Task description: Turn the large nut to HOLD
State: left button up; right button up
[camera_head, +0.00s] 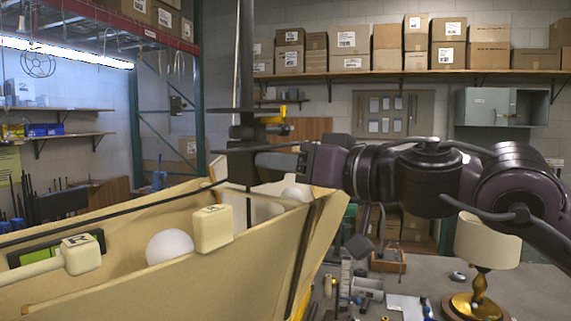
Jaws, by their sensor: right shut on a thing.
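My right gripper (240,159) comes in from the right and is shut around a dark upright piece (243,130) at upper centre. A thin dark rod rises from this piece to the top of the view. The fingers cover part of it, and I cannot tell the large nut apart or read any HOLD mark. A brass and yellow fitting (280,127) shows just right of the piece, above the fingers. My left gripper is not in view.
A lamp (487,243) and small parts stand on the grey bench (535,285) at right. Boxes line a back shelf (400,75).

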jog(key=n+b, duration=0.1)
jog(key=n, duration=0.4)
jog(key=shift+s, duration=0.1)
dwell(0.3)
jog(key=o, duration=1)
jog(key=b+v, duration=0.3)
jog(key=v, duration=0.4)
jog(key=shift+s+d, duration=0.2)
jog(key=shift+d, duration=0.1)
